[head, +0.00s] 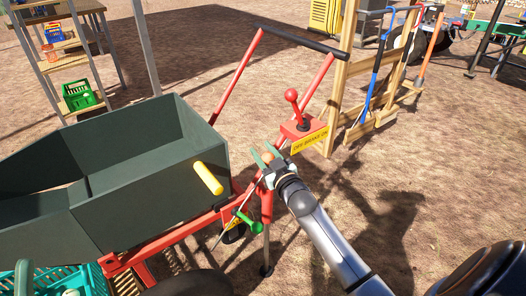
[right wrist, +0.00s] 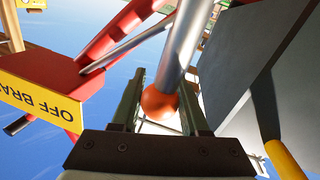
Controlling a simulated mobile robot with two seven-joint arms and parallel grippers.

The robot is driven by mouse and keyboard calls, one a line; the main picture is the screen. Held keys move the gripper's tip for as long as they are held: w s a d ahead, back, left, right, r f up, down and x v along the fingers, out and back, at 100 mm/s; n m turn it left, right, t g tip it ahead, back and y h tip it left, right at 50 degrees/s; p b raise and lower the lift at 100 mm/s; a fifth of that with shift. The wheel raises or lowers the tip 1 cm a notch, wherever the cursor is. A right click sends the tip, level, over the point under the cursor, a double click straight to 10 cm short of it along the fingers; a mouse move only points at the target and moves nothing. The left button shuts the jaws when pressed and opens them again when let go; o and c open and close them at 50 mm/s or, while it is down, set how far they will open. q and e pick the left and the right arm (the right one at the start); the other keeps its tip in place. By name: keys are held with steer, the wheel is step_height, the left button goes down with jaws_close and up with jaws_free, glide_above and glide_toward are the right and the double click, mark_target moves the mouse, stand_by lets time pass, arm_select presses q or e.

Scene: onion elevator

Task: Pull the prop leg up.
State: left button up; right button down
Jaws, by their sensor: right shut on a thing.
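The prop leg (head: 267,215) stands beside the cart's red drawbar, a red sleeve with a dark foot at the ground. At its top is an orange ball knob, which in the right wrist view (right wrist: 160,102) sits at the end of a steel rod (right wrist: 181,45). My right gripper (head: 268,158) is shut on the knob, with one finger on each side of it. The fingers partly hide the knob in the head view. A grey-green upright piece at the bottom left edge may be a finger of my left gripper (head: 23,278); its jaws cannot be made out.
The dark green cart box (head: 130,195) with a yellow handle (head: 208,178) stands left of my right gripper. A red brake lever (head: 292,97) with a yellow sign (head: 310,141) is close by. A green-handled lever (head: 248,222) is below. Bare ground lies to the right.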

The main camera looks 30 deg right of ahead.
arm_select(q)
steer(key=w+a+f+n+g+y+p, duration=0.1)
steer(key=w+f+n+g+y+p, duration=0.15)
steer(key=w+f+n+y, duration=0.35)
steer(key=w+a+f+n+g+y+p, duration=0.15)
steer(key=f+y+p, duration=0.25)
steer(key=f, duration=0.5)
steer(key=s+f+n+g+y+p, duration=0.1)
steer(key=s+f+g+p, duration=0.2)
steer(key=f, duration=0.4)
steer(key=s+d+f+n+g+y+p, duration=0.1)
steer(key=s+f+g+p, duration=0.2)
steer(key=s+f+g, duration=0.2)
steer(key=shift+f+g, duration=0.5)
steer(key=shift+f, duration=1.1)
arm_select(e)
step_height(320, 180, up, 13)
steer(key=shift+f, duration=0.2)
arm_select(q)
steer(key=shift+s+d+n, duration=0.1)
steer(key=shift+n, duration=0.15)
arm_select(e)
steer(key=c, duration=0.7)
jaws_free()
steer(key=shift+r, duration=0.1)
steer(key=shift+o, duration=1.3)
